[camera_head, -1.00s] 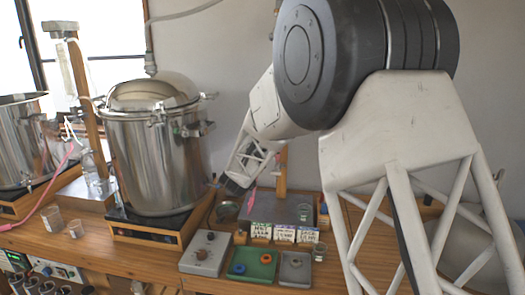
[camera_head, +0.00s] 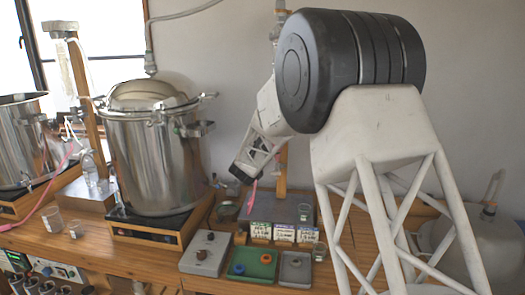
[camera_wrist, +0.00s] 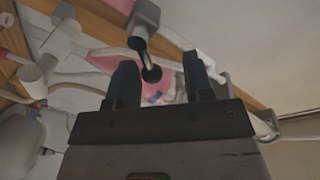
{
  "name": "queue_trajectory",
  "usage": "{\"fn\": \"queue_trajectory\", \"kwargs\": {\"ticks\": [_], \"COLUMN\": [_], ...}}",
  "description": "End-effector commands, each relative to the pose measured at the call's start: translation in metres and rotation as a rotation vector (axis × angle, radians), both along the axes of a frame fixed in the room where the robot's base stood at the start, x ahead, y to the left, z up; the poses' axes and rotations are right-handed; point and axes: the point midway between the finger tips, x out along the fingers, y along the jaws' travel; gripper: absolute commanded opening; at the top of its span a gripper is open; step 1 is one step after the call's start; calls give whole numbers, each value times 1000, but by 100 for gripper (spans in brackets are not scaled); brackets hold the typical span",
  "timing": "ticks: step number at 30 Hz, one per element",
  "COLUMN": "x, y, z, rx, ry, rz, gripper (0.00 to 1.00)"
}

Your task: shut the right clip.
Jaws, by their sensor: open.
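The steel pot (camera_head: 150,165) stands left of my gripper in the head view. A small metal clip (camera_head: 208,96) sticks out at the right of its lid rim; its exact position is too small to judge. Another fitting (camera_head: 158,115) sits on the front rim. My gripper (camera_head: 240,177) is right of the pot and below the lid, apart from the clip. In the wrist view its fingers (camera_wrist: 160,80) are apart with nothing held. A dark metal piece with a black ball end (camera_wrist: 150,55) shows between and beyond the fingertips; I cannot tell what it belongs to.
A wooden post (camera_head: 283,170) stands right behind my gripper. A pink strip (camera_head: 252,190) hangs just below it. Small labelled boxes (camera_head: 284,233), a green tray (camera_head: 253,264) and grey trays crowd the bench below. Pale tubes (camera_wrist: 85,75) and a wooden bar cross the wrist view.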

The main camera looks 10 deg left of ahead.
Motion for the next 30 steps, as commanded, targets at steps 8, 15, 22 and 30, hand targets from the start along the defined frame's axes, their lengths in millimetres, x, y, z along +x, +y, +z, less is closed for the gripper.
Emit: {"fn": "queue_trajectory", "kwargs": {"ticks": [8, 15, 22, 30], "x": [0, 0, 0, 0], "y": [0, 0, -1, -6], "z": [0, 0, -1, -4], "rx": [0, 0, 21, 165], "ry": [0, 0, 0, 1], "rz": [0, 0, -1, -1], "gripper": [43, 6, 0, 0]}}
